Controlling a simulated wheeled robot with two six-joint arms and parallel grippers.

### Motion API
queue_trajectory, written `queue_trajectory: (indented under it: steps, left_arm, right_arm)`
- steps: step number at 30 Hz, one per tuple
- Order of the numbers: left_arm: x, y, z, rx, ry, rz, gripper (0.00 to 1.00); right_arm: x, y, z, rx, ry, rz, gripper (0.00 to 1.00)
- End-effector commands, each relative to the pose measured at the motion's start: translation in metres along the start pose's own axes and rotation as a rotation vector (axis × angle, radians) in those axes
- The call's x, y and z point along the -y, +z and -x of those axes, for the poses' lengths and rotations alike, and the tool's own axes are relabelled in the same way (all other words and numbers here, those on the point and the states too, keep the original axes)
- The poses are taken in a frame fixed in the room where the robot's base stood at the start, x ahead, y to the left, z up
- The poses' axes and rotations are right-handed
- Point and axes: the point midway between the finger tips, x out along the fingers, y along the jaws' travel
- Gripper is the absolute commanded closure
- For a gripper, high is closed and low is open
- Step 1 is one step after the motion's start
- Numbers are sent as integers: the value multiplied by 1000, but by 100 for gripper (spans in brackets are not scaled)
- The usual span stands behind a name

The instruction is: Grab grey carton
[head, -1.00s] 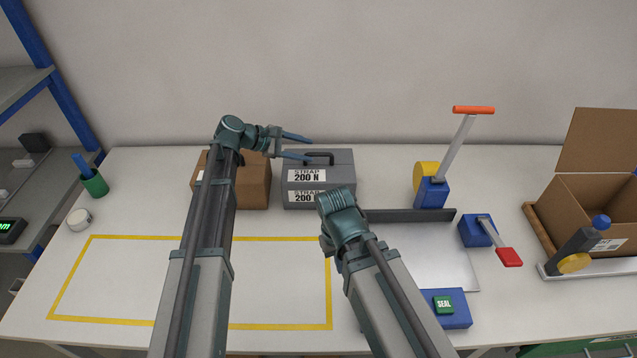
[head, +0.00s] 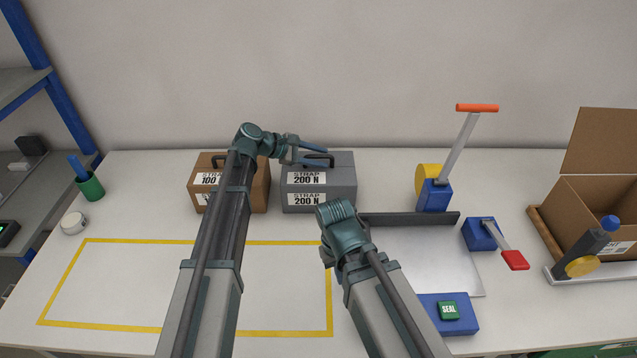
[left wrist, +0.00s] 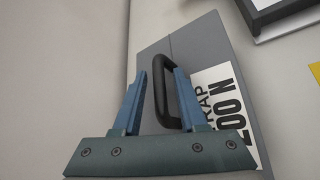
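The grey carton (head: 337,182) stands at the back middle of the table, with a dark handle on top and white labels reading STRAP 200 N. My left gripper (head: 326,156) is open at the carton's handle, its fingers apart above the carton's top. In the left wrist view the open fingers (left wrist: 158,100) point at the black handle (left wrist: 166,92), which shows between them; I cannot tell whether they touch it. My right arm (head: 345,235) is in front of the carton, over the table; its fingers are hidden.
A brown carton (head: 260,188) labelled STRAP 100 stands just left of the grey one. A metal plate with a dark raised edge (head: 410,218) lies to the right, with a blue tensioner (head: 434,195) behind it. A yellow taped rectangle (head: 130,328) at the front left is empty.

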Motion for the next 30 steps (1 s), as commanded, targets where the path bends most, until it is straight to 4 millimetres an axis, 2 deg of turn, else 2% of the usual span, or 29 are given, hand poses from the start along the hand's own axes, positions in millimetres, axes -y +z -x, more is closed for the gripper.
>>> queue_trajectory:
  steps: [1,6,30]
  left_arm:
    - [0,0,0,0,0,0,69]
    - [0,0,0,0,0,0,100]
    - [0,0,0,0,-1,-1,100]
  right_arm:
    - [0,0,0,0,0,0,100]
    - [0,0,0,0,0,0,100]
    - [0,0,0,0,0,0,100]
